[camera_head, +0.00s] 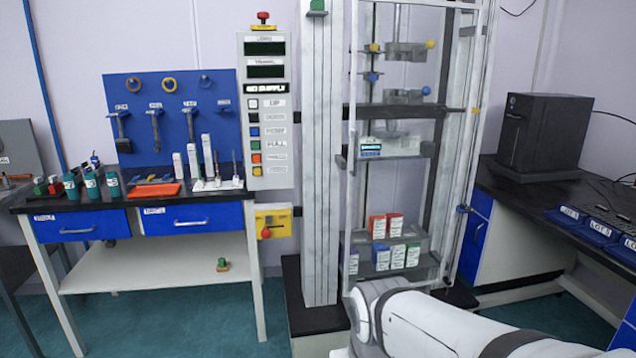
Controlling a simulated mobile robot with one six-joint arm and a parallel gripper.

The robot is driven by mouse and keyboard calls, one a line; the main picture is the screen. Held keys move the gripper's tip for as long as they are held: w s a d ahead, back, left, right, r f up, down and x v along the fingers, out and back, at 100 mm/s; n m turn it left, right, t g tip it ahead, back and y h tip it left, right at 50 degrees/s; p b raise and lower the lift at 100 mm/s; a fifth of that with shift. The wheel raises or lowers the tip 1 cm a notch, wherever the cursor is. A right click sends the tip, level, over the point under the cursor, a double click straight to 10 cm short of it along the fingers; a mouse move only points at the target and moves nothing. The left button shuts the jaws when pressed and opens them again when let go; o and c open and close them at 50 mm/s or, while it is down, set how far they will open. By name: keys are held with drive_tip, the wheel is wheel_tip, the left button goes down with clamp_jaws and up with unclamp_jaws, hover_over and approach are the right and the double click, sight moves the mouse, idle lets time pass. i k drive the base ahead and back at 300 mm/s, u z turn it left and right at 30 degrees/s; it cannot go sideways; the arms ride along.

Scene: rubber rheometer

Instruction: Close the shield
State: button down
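The shield (353,70) is a tall clear panel in a pale frame on the front of the testing machine at centre right. The machine's grips and small boxes show through it. A dark bracket is at its left edge at mid height. I cannot tell from this view how far the shield stands from the machine's column (320,160). My white arm reaches in from the lower right, and its rounded joint is in front of the shield's lower end. My gripper is not in view.
A control panel (265,182) with buttons is left of the machine. A workbench (190,203) with blue drawers, cups and a tool board stands farther left. A dark counter (520,195) with a black box (543,133) and blue bins is at right. Green floor shows at lower left.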

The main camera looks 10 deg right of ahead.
sight(352, 133)
drive_tip(key=z, duration=0.05)
drive_tip(key=i, duration=1)
drive_tip(key=u, duration=0.45)
